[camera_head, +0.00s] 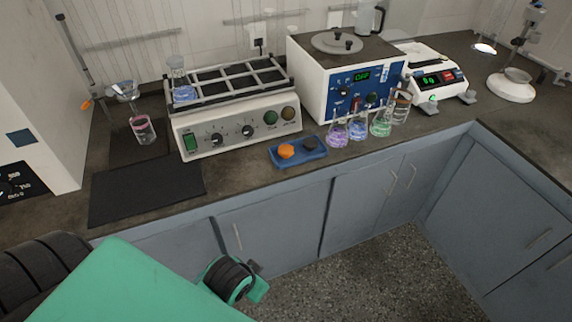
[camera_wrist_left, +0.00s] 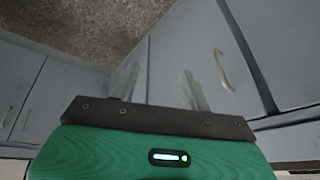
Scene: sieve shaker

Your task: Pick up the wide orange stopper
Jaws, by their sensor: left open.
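The wide orange stopper (camera_head: 286,151) sits in the left part of a small blue tray (camera_head: 299,157) on the counter, in front of the shaker. A dark stopper (camera_head: 310,144) sits beside it in the same tray. My left arm is low in front of the cabinets in the head view, well below and to the left of the tray. The body of my left gripper (camera_wrist_left: 155,121) shows in the wrist view, facing cabinet doors; it is open, with nothing seen in it. The stopper is not in the wrist view. My right gripper is not in view.
The sieve shaker (camera_head: 235,125) stands behind and left of the tray. Several flasks with coloured liquid, one green (camera_head: 381,126), stand to its right before a blue-fronted device (camera_head: 350,90). A black mat (camera_head: 147,190) lies at left. The counter's front edge and cabinets (camera_head: 270,225) lie between.

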